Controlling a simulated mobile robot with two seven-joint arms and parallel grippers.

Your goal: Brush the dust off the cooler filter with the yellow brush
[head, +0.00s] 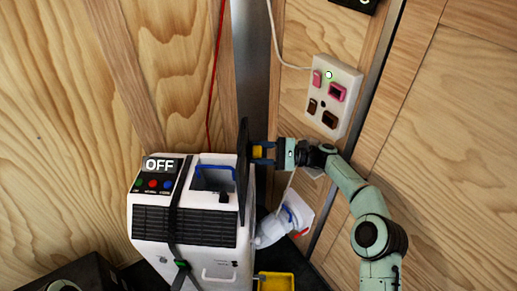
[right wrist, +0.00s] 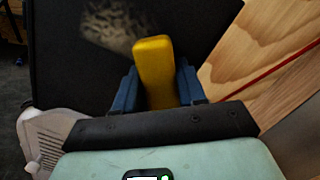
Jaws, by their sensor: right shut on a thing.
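The white cooler (head: 185,262) stands against the wooden wall, with a panel reading OFF on its top. The dark cooler filter (head: 243,165) is upright at the cooler's right side, seen nearly edge-on. In the right wrist view the filter (right wrist: 205,22) is a broad black panel with a pale dust patch (right wrist: 118,26) at its upper part. My right gripper (head: 263,152) is shut on the yellow brush (right wrist: 154,70), beside the filter's right face. The brush's far end is near the dust patch; I cannot tell whether it touches.
A wall socket panel (head: 333,95) with pink switches is above my right arm. A white and blue object (head: 285,222) and a yellow tray (head: 275,282) are below my right gripper. A red cord (head: 215,75) hangs behind the cooler. A dark box (head: 75,277) is at lower left.

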